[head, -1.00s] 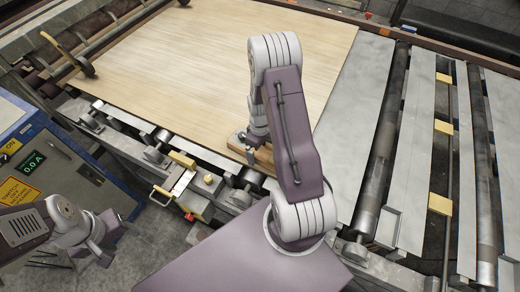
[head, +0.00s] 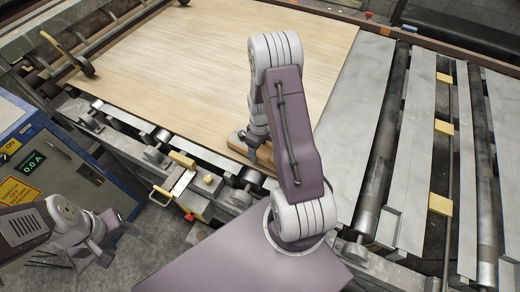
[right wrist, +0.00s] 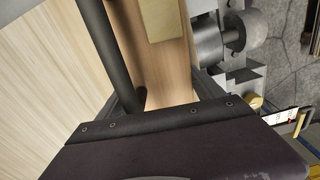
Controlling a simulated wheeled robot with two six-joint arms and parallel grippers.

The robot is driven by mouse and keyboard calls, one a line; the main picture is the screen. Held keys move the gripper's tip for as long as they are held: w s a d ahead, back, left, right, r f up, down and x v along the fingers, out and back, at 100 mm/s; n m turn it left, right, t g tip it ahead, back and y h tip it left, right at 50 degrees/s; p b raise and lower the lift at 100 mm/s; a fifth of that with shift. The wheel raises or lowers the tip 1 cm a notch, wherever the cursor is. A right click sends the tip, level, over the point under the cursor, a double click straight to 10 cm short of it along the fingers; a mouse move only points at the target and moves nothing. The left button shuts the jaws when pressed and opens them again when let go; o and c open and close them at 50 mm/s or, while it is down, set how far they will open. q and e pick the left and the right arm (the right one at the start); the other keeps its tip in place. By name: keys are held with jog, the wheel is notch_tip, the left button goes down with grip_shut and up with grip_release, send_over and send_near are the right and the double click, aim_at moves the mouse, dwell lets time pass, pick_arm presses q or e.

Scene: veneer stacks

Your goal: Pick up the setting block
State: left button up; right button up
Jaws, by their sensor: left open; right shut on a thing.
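The setting block is a pale wooden bar (head: 237,144) at the front right edge of the veneer sheet (head: 205,65). My right gripper (head: 252,153) is shut on it, and my arm hides part of both. In the right wrist view the wooden block (right wrist: 155,65) runs between the dark fingers, with a yellowish patch (right wrist: 160,18) on it. I cannot tell whether the block is clear of the surface below. My left gripper (head: 107,255) is open and empty at the lower left, over the floor.
A blue control cabinet (head: 60,165) with a green readout stands at the left. A conveyor frame with rollers (head: 380,165) and grey metal slats (head: 414,150) fills the right. A latch with a yellow handle (head: 178,180) sits on the front rail.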

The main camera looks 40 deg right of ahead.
aim_at(262, 149)
jog(key=r, duration=0.3)
jog(key=shift+s+d+r+b, duration=0.1)
jog(key=shift+s+r+b, duration=0.2)
jog(key=shift+s+r, duration=0.1)
jog(key=s+r, duration=0.2)
jog(key=s, duration=0.1)
jog(key=s+d+r, duration=0.1)
jog(key=s+r, duration=0.1)
jog(key=s, duration=0.2)
jog(key=s+d+r+b, duration=0.1)
jog(key=s+r, duration=0.1)
jog(key=s, duration=0.1)
jog(key=shift+s+r, duration=0.2)
jog(key=shift+s, duration=0.15)
